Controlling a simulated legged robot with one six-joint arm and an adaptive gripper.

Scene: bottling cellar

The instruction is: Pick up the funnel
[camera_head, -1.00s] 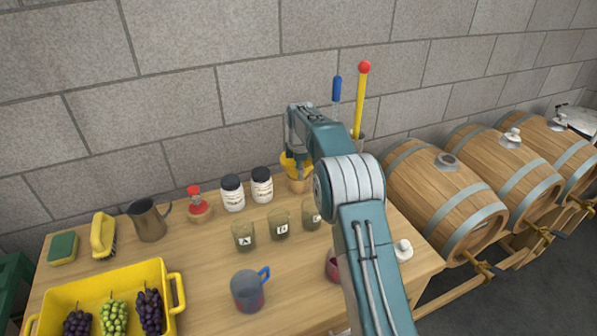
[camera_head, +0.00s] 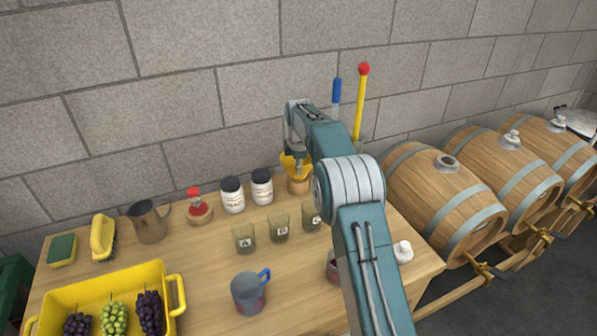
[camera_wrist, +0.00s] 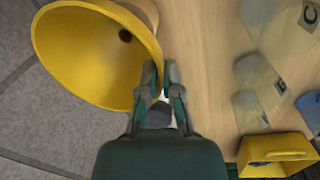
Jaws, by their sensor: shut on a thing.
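The yellow funnel (camera_wrist: 85,55) fills the upper left of the wrist view, its wide mouth facing the camera and a dark hole inside. In the head view the funnel (camera_head: 290,165) shows in part at the back of the table, over a wooden stand (camera_head: 298,185). My gripper (camera_wrist: 158,85) is shut on the funnel's rim at its right side. In the head view my arm hides part of the funnel. The funnel still sits at the stand; I cannot tell whether it is lifted from it.
Two white jars with black lids (camera_head: 232,194) stand left of the funnel. Lettered glasses (camera_head: 279,227) and a blue-handled cup (camera_head: 249,291) stand in front. A yellow crate with grapes (camera_head: 60,300) is front left. Barrels (camera_head: 445,200) stand right of the table.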

